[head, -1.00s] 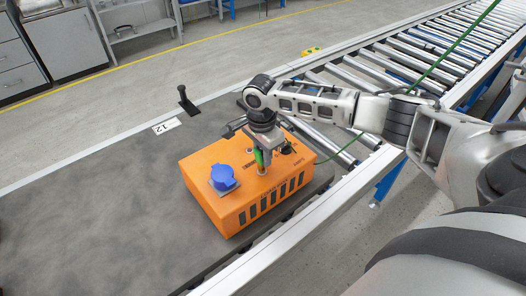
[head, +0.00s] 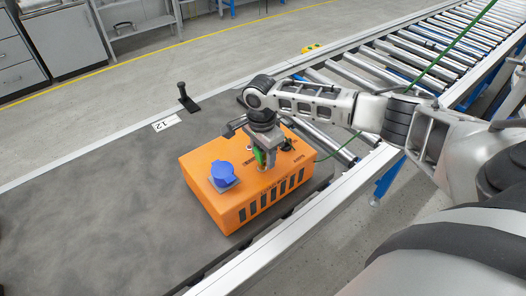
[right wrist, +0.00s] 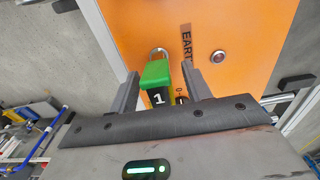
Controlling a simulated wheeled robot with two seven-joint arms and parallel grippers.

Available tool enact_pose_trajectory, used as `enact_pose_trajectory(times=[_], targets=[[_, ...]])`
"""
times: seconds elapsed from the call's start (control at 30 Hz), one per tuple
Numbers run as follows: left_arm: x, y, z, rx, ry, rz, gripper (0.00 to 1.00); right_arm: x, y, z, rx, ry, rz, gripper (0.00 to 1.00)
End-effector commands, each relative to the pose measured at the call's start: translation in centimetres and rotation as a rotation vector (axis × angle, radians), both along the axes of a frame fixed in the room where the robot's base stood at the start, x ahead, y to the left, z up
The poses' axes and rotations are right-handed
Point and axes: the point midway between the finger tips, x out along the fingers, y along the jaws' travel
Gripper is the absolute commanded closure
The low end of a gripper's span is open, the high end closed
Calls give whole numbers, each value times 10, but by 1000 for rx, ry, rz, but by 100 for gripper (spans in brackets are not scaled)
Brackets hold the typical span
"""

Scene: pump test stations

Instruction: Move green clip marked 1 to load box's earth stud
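The orange load box (head: 228,205) stands on the dark bench mat. It has a blue round socket cover (head: 223,174) on top. The green clip marked 1 (right wrist: 156,75) is at the box's top face, its far end at a silvery ring-like part (right wrist: 158,52) beside the EARTH label (right wrist: 186,45); I cannot tell how it seats there. It also shows in the head view (head: 259,156). My right gripper (head: 262,160) is over the box, pointing down. In the right wrist view its fingers (right wrist: 160,78) stand apart on either side of the clip, with gaps. My left gripper is out of view.
A red-centred round stud or button (right wrist: 218,57) is right of the label. A black upright handle (head: 187,98) and a plate marked 12 (head: 165,124) are behind the box. A roller conveyor (head: 420,60) lies beyond at right. A green cable (head: 455,45) runs over it.

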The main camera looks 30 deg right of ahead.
Motion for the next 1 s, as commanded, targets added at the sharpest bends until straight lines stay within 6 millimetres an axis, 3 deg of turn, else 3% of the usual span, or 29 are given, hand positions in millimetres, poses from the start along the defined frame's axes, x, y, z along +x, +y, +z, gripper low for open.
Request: enact_pose_trajectory(times=[0.27,0.43,0.8,1.0], targets=[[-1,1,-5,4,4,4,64,0,0,0,0,1,0,51],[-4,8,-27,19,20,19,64,0,0,3,1,-1,1,51],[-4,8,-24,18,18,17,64,1,4,98,1,-5,1,51],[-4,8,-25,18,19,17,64,0,5,137,1,-3,1,51]])
